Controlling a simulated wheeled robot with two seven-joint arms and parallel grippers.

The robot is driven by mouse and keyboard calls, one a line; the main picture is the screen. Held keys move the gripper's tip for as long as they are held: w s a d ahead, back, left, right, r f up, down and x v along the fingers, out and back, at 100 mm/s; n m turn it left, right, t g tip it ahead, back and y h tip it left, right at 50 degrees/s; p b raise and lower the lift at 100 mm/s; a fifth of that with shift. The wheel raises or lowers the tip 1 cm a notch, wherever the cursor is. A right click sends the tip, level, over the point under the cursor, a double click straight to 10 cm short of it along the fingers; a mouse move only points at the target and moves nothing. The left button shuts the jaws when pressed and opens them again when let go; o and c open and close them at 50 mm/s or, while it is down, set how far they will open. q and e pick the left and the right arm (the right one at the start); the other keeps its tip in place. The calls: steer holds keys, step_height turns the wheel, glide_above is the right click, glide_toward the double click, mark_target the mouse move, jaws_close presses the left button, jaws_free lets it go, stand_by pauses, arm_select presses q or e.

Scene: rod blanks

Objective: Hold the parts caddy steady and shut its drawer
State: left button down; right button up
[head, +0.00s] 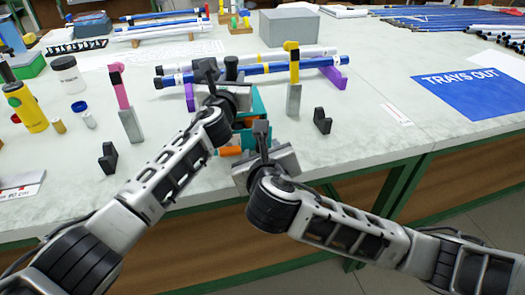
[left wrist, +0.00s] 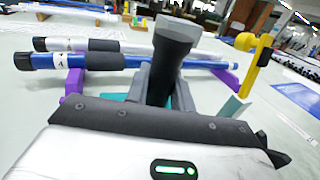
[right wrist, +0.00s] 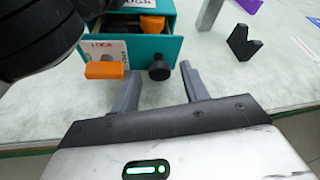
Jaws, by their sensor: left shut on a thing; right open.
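The teal parts caddy (head: 260,103) stands near the table's front edge, partly hidden by my arms. My left gripper (head: 228,84) is shut on its upright black handle (left wrist: 172,55). In the right wrist view the drawer (right wrist: 150,52) stands out from the caddy, with an orange piece (right wrist: 152,23) showing in its opening. Its front carries a round black knob (right wrist: 159,71), a white label (right wrist: 108,48) and an orange tab (right wrist: 105,71). My right gripper (right wrist: 161,75) is open, its fingertips on either side of the knob in this view; contact cannot be told.
Behind the caddy, white and blue rods (head: 270,67) lie on purple rests (head: 341,79). A yellow-topped post (head: 293,65) and a black notched block (head: 322,121) stand right; a pink-topped post (head: 120,92) and another black block (head: 108,157) stand left. Table right of the caddy is mostly clear.

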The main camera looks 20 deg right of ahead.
arm_select(q)
steer(key=shift+r, duration=0.1)
arm_select(e)
jaws_close()
steer(key=w, duration=0.4)
steer(key=shift+w+d, duration=0.1)
steer(key=shift+w, duration=0.1)
arm_select(q)
steer(key=shift+d, duration=0.15)
arm_select(e)
steer(key=shift+w+d, duration=0.1)
steer(key=shift+w, duration=0.1)
arm_select(q)
steer(key=shift+s, duration=0.1)
arm_select(e)
jaws_free()
